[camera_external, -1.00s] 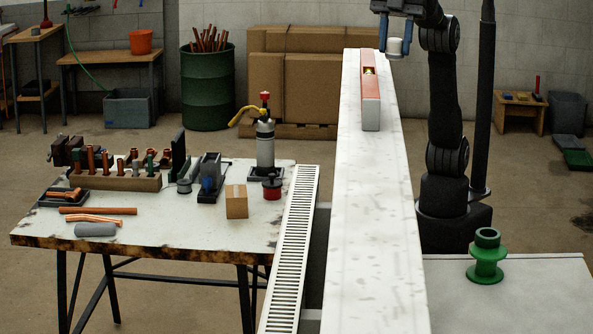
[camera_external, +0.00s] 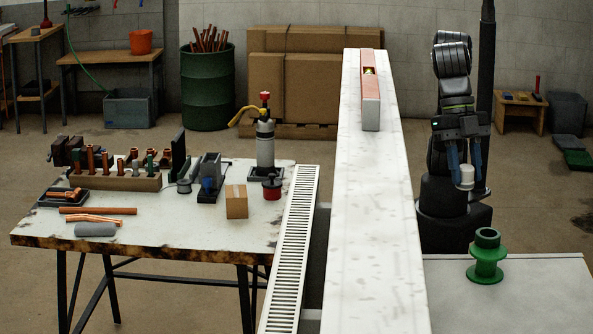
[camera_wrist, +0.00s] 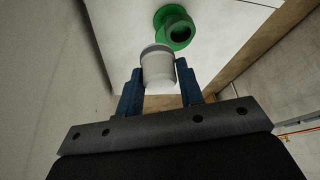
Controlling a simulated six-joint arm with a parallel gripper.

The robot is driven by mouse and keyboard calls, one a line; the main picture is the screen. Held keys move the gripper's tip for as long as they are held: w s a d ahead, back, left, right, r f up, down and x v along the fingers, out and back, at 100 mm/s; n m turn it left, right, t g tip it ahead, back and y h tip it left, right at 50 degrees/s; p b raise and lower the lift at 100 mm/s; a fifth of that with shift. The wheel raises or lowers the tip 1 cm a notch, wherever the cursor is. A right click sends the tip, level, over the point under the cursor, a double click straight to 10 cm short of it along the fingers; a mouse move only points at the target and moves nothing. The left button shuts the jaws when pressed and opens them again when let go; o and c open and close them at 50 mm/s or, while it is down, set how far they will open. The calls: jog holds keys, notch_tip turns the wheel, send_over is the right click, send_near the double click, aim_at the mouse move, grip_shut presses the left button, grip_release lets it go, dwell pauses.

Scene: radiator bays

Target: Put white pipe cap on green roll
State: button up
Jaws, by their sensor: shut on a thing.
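The white pipe cap (camera_external: 467,174) is held between the blue fingers of my gripper (camera_external: 466,178), which is shut on it. In the wrist view the cap (camera_wrist: 158,66) sits between the two fingertips of my gripper (camera_wrist: 159,74). The green roll (camera_external: 486,257) stands upright on the pale table at the lower right. In the wrist view the roll (camera_wrist: 175,27) lies just beyond the cap, with its dark top hole visible. In the external view my gripper is above and to the left of the roll, apart from it.
The pale table (camera_external: 540,300) around the roll is otherwise bare. A workbench (camera_external: 150,225) with tools and pipes stands farther left.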

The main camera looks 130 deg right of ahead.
jog(key=a+f, duration=0.1)
jog(key=a, duration=0.1)
jog(key=s+a+f, duration=0.1)
jog(key=a, duration=0.1)
jog(key=a+f, duration=0.2)
jog(key=shift+s+a, duration=0.2)
jog(key=shift+a, duration=0.05)
jog(key=shift+f, duration=2)
jog(key=o, duration=1)
jog(key=shift+f, duration=0.15)
jog(key=shift+c, duration=0.2)
jog(key=v, duration=1.2)
jog(key=shift+r, duration=0.2)
jog(key=shift+f, duration=0.1)
